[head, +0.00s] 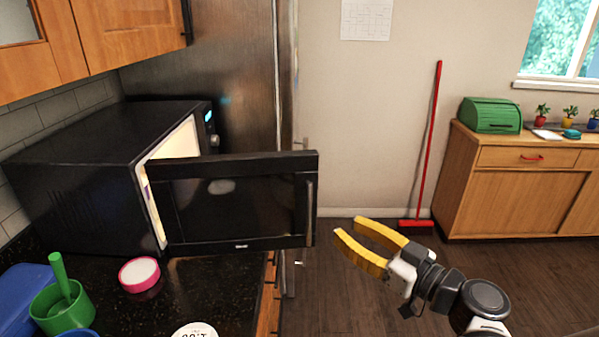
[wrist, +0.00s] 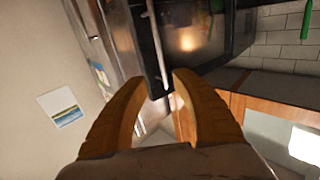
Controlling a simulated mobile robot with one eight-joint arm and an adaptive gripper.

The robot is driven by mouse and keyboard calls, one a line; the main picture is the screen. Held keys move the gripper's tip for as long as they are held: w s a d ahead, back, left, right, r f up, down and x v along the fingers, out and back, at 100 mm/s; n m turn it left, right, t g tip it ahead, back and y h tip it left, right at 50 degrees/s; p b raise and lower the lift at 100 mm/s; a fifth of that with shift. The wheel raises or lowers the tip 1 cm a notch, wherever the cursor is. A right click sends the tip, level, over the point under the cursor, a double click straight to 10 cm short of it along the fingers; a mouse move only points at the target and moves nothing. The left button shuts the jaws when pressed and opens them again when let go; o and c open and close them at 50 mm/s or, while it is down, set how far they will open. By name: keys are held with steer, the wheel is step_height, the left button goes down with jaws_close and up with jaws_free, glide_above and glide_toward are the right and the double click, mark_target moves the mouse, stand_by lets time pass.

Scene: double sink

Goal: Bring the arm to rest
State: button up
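My gripper (head: 348,228) has two yellow fingers and hangs in free air to the right of the open microwave door (head: 235,203) in the head view. The fingers are spread apart with nothing between them. In the wrist view my gripper (wrist: 158,85) also shows as open and empty, with the dark edge of the microwave door beyond the fingertips. My arm reaches in from the lower right of the head view.
The black microwave (head: 75,180) stands on the dark counter (head: 210,285), its door swung out. A pink-rimmed container (head: 139,274) and a green cup (head: 62,308) stand on the counter. A red broom (head: 429,150) leans on the wall. A wooden cabinet (head: 520,195) stands at right.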

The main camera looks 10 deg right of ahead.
steer(key=s+a+f+m+g+h, duration=0.2)
steer(key=s+a+f+g+h, duration=0.15)
steer(key=a+f+g, duration=0.3)
steer(key=s+d+m+g+h, duration=0.1)
steer(key=s+d+m+h, duration=0.3)
steer(key=s, duration=0.4)
steer(key=shift+d+h, duration=0.85)
steer(key=shift+d, duration=0.3)
steer(key=shift+g, duration=0.25)
